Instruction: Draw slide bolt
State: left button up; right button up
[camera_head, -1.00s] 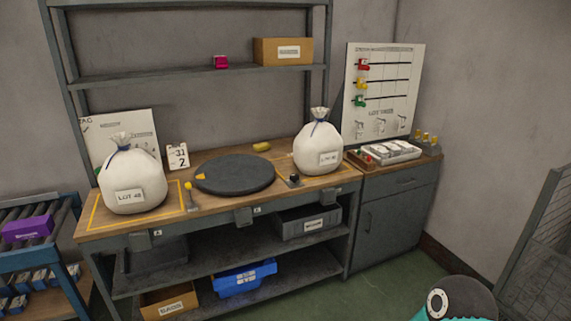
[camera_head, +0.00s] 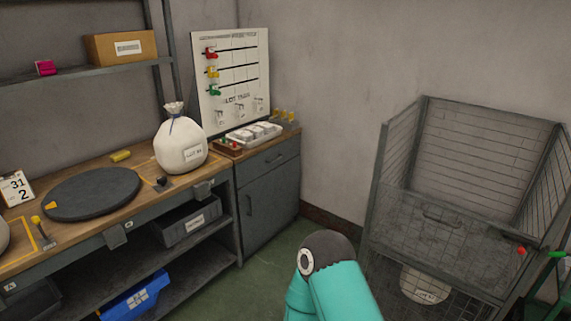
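No slide bolt can be made out for certain. A wire cage cart (camera_head: 440,215) stands at the right with a handle-like bar on its front panel. A small red knob (camera_head: 521,251) and a green part (camera_head: 557,254) show at its right front corner; I cannot tell whether either belongs to a bolt. A teal and black part of my arm (camera_head: 335,280) is at the bottom middle. Neither gripper is in view.
A workbench (camera_head: 135,200) with a dark round turntable (camera_head: 92,193) and a tied white sack (camera_head: 180,142) is at the left. A grey cabinet (camera_head: 268,195) stands beside it. Another white sack (camera_head: 425,287) shows low at the cage. Green floor lies between cabinet and cage.

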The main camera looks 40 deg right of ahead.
aim_at(521, 251)
jog(key=u, duration=0.5)
jog(key=i, duration=0.2)
jog(key=z, duration=3.1)
jog(key=k, duration=0.9)
jog(key=z, duration=0.25)
jog(key=i, duration=0.8)
jog(key=u, duration=0.2)
